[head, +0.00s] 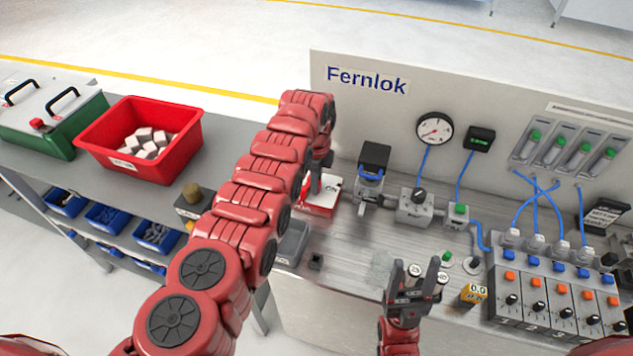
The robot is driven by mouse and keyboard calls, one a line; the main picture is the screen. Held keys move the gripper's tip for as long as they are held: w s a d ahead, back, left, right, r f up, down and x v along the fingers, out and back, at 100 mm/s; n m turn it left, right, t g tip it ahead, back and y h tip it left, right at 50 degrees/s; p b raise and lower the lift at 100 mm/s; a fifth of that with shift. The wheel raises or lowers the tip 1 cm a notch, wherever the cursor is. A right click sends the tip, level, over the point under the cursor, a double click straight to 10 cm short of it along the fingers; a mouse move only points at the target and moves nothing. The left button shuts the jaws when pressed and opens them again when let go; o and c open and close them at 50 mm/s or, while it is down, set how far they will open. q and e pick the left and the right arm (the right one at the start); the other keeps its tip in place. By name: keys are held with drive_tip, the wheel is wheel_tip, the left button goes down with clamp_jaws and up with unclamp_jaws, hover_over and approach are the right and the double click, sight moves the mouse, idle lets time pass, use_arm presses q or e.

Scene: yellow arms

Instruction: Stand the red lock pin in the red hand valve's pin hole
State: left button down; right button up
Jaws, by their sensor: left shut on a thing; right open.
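My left gripper (316,180) points down at the back left of the bench, over a small red-and-white box or tray (319,203). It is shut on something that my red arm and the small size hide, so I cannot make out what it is. My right gripper (424,277) is open and empty over the front of the bench, fingers pointing away from me. I cannot clearly pick out the red lock pin or a red hand valve with its pin hole. A grey fitting with a black top (374,160) stands just right of my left gripper.
A grey regulator (415,207) with a black knob and a gauge (434,129) stand at the back. A valve block (548,290) with blue hoses fills the right. A red bin (180,160) of pale blocks is on the left table. The bench middle is mostly clear.

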use_arm(q)
drive_tip(key=shift+f, duration=0.15)
drive_tip(key=c, duration=0.6)
unclamp_jaws()
drive_tip(key=shift+c, duration=0.2)
drive_tip(key=shift+r+p, duration=0.35)
drive_tip(key=shift+r, duration=0.15)
wheel_tip(320, 180, up, 7)
drive_tip(key=p, duration=0.3)
drive_tip(key=shift+r+p, duration=0.2)
drive_tip(key=shift+p, duration=0.2)
drive_tip(key=shift+r, duration=0.3)
